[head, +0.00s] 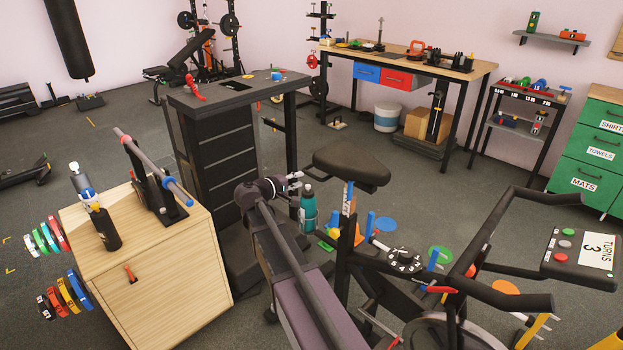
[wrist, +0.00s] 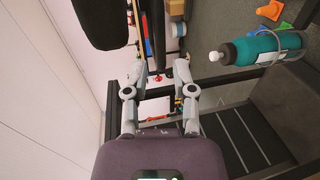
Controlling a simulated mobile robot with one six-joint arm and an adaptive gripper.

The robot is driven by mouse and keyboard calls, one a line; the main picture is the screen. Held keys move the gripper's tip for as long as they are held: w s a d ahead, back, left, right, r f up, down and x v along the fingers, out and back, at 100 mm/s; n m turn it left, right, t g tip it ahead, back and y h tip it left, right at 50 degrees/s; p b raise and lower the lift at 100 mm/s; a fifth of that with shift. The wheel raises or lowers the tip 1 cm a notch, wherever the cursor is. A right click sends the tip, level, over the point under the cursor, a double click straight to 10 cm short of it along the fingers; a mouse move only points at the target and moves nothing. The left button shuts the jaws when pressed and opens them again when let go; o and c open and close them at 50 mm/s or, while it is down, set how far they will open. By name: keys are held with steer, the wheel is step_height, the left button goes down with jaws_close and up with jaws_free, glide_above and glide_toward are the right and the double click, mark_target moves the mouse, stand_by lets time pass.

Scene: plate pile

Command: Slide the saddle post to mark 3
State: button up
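The black saddle (head: 350,166) sits on top of an upright saddle post (head: 348,197) on the exercise bike in the head view. Pale markings show on the post, too small to read. The saddle also shows as a dark shape at the upper left of the wrist view (wrist: 95,22). My gripper (head: 296,182) is left of the post, below saddle height and apart from it. In the wrist view my gripper (wrist: 157,65) has its two grey fingers spread, with nothing held between them. I cannot tell which mark the post stands at.
A teal bottle (head: 307,205) in a holder is close below my gripper and also shows in the wrist view (wrist: 260,47). The handlebar (head: 500,297) and console (head: 580,254) are at right. A wooden cabinet (head: 165,285) and a dark tall stand (head: 215,150) are at left.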

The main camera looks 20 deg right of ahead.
mark_target(310, 176)
steer(key=shift+b+x, duration=0.55)
steer(key=shift+x, duration=2.85)
jaws_close()
